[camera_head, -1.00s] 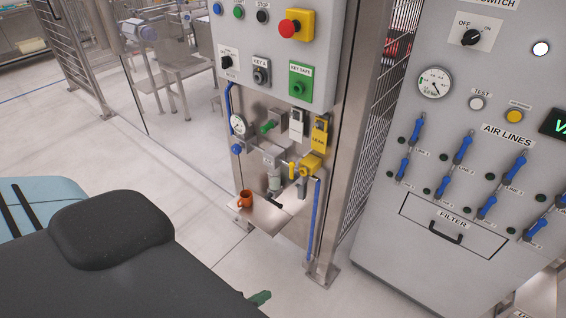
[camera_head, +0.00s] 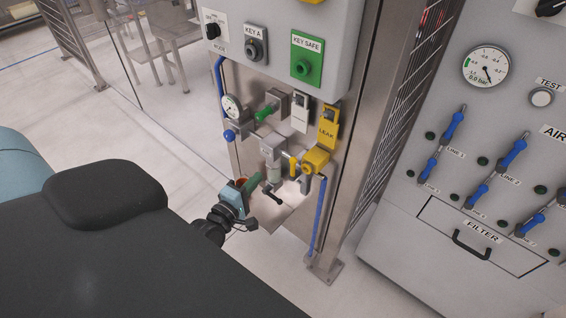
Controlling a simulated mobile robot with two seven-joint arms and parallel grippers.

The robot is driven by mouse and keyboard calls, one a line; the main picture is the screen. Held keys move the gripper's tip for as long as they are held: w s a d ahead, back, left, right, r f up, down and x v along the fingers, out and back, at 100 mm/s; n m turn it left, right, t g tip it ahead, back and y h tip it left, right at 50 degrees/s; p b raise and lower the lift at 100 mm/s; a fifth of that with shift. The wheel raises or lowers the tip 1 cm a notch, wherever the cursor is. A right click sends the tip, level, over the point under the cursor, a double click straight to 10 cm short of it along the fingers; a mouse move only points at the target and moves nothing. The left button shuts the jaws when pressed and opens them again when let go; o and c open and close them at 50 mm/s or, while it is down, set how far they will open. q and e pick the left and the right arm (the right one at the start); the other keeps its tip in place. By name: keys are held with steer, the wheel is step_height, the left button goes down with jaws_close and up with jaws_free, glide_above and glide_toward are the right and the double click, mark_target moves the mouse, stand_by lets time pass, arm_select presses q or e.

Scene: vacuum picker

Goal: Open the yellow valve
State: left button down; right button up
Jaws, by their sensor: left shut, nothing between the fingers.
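The yellow valve (camera_head: 316,160) sits low on the steel panel, below the yellow LEAK tag (camera_head: 327,130). A short upright yellow handle (camera_head: 293,166) stands at its left, and a blue pipe runs down beneath it. My right gripper is not in view.
A black lever (camera_head: 271,195) lies just right of my gripper. The FILTER cabinet (camera_head: 400,225) stands at right, and a mesh fence is between.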

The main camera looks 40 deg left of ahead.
mark_target(294, 168)
arm_select(q)
steer(key=shift+s, duration=0.1)
steer(key=shift+r, duration=0.1)
steer(key=w+d+p, duration=0.1)
steer(key=w+d, duration=0.2)
steer(key=w, duration=0.6)
steer(key=shift+d, duration=0.15)
stand_by(0.3)
stand_by(0.4)
steer(key=shift+d+m, duration=0.15)
steer(key=shift+m, duration=0.25)
